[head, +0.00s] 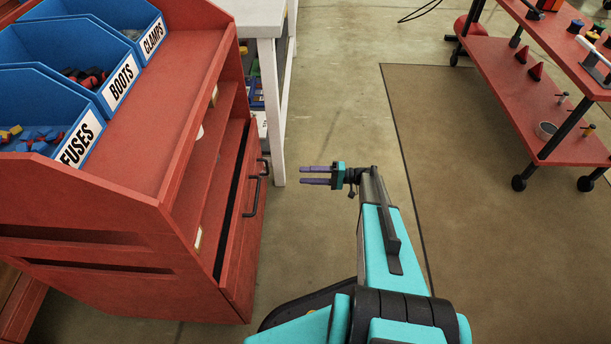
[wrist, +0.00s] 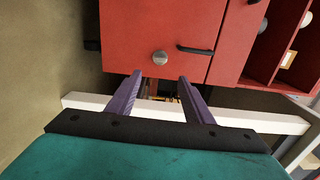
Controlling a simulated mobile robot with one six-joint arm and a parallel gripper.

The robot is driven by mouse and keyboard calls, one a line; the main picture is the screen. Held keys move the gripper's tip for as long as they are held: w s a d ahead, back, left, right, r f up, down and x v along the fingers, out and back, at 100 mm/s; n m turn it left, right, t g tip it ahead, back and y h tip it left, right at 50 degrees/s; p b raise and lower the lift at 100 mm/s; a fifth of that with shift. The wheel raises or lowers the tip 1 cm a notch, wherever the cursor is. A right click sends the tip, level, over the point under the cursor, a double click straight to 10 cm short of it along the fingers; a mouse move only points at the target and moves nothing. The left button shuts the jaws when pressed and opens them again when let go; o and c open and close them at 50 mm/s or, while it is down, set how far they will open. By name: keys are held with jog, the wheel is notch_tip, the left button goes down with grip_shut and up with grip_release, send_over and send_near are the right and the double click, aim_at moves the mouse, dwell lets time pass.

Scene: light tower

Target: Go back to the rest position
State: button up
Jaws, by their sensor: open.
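My gripper (head: 315,175) is out in front of my arm in the head view, pointing left over the floor. Its two purple fingers are apart with nothing between them. In the wrist view the open fingers (wrist: 160,92) reach toward the red cabinet (wrist: 150,25), which has a round knob (wrist: 160,58) and a black handle (wrist: 195,49). In the head view the fingertips are apart from the red cabinet (head: 150,280) on the left.
Blue bins labelled FUSES (head: 45,140), BOOTS (head: 95,70) and CLAMPS (head: 130,25) sit on the cabinet. A black handle (head: 254,197) sticks out from its side. A white table (head: 258,20) stands behind. A red cart (head: 500,85) is at the right. Open floor (head: 440,200) lies between.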

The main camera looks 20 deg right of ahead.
jog(key=shift+a, duration=0.1)
jog(key=s+a+r+n+g+h+p, duration=0.1)
jog(key=s+a+g+h+p, duration=0.2)
jog(key=s+a+g+p, duration=0.5)
jog(key=s+a+r+g+h+p, duration=0.1)
jog(key=s+a+g+h+p, duration=0.15)
jog(key=s+a, duration=0.95)
jog(key=s+d+r+n+h+p, duration=0.1)
jog(key=s+d+r+h+p, duration=0.1)
jog(key=s, duration=0.5)
jog(key=s+d+r+n+g+h+p, duration=0.1)
jog(key=s+d+r+h+p, duration=0.1)
jog(key=s+r+h+p, duration=0.3)
jog(key=s+d+r+n+g+h+p, duration=0.1)
jog(key=s+r+h+p, duration=0.3)
jog(key=s, duration=0.5)
jog(key=shift+s+d+n, duration=0.25)
jog(key=shift+d+n, duration=0.15)
jog(key=shift+d, duration=0.5)
